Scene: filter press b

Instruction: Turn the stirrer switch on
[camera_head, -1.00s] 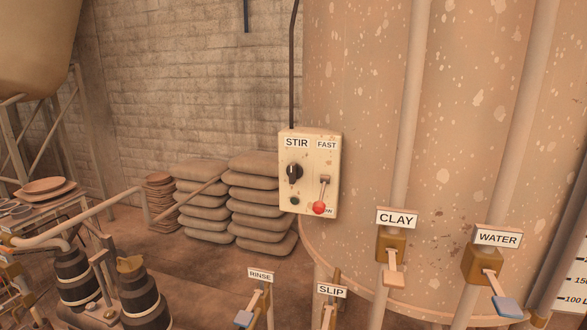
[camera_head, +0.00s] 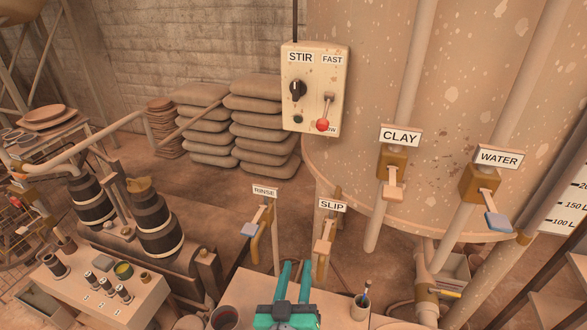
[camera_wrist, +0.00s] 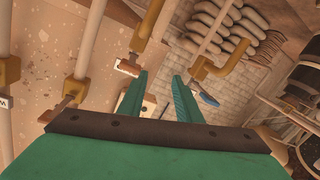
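The stirrer switch is a black rotary knob (camera_head: 297,90) under the STIR label on a cream control box (camera_head: 312,108), fixed in front of the big tank. A small dark green round part (camera_head: 298,119) sits below the knob. To its right, under the FAST label, a lever with a red ball (camera_head: 323,125) hangs down. My gripper (camera_head: 294,266) shows teal at the bottom of the head view, well below the box and touching nothing. In the wrist view its two fingers (camera_wrist: 159,75) are apart with nothing held. A pale panel shows between them, partly hidden; I cannot tell which part it is.
CLAY (camera_head: 392,175), WATER (camera_head: 482,182), SLIP (camera_head: 326,236) and RINSE (camera_head: 258,218) valve levers stand around and below the box. Stacked sacks (camera_head: 262,125) lie behind to the left. A cup with tools (camera_head: 361,306) stands right of my gripper. Space directly before the box looks clear.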

